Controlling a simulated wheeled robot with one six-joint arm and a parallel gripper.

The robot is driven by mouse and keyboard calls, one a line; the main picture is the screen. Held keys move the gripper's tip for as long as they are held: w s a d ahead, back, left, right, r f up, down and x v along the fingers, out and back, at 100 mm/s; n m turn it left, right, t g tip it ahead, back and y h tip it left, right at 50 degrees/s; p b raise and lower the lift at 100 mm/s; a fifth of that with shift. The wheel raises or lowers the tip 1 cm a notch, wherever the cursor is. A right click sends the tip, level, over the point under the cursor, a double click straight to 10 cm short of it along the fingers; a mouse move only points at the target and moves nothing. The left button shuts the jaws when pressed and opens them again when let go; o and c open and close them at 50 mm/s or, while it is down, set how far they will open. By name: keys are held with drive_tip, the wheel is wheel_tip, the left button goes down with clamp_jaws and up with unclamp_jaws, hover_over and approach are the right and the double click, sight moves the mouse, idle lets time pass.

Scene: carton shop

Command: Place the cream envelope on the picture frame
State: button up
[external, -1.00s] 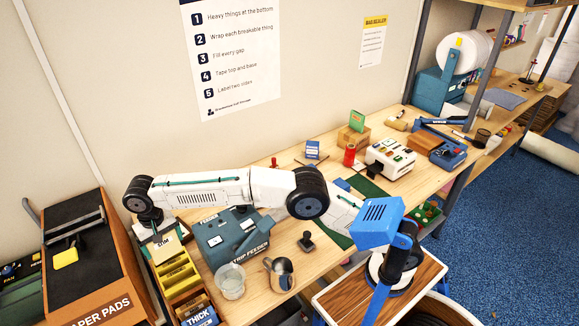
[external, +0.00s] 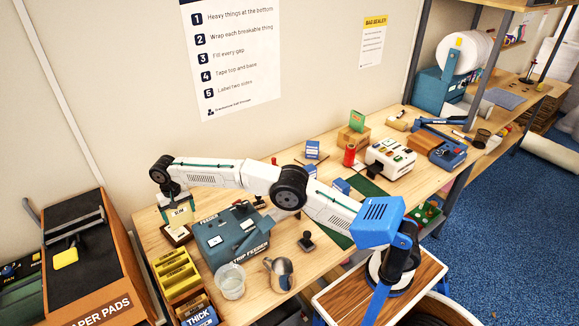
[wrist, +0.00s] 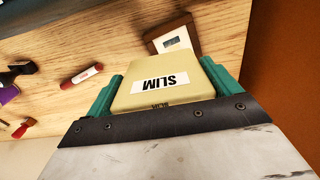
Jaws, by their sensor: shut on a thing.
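The cream envelope (wrist: 165,75), with a white SLIM label, is between the green fingers of my gripper (wrist: 165,92) in the wrist view. My gripper (external: 172,190) is shut on it. In the external view the envelope (external: 178,214) hangs below the wrist, above the bench. The picture frame (wrist: 181,26) has a brown border and a pale middle. It lies beyond the envelope, which covers part of it in the wrist view. In the external view the frame (external: 178,239) lies on the bench below the gripper, partly hidden.
A rack of yellow compartments (external: 176,272) stands just in front of the frame. The teal strip feeder (external: 234,240) is to the right. A red marker (wrist: 82,75) lies on the wood at left in the wrist view. The brown paper pads unit (external: 112,285) is at left.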

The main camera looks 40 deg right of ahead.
sight(181, 218)
drive_tip(key=shift+f, duration=1.9)
drive_tip(key=shift+f, duration=0.15)
drive_tip(key=o, duration=0.7)
drive_tip(key=shift+o, duration=0.2)
wheel_tip(181, 218, up, 11)
drive_tip(key=shift+r, duration=0.65)
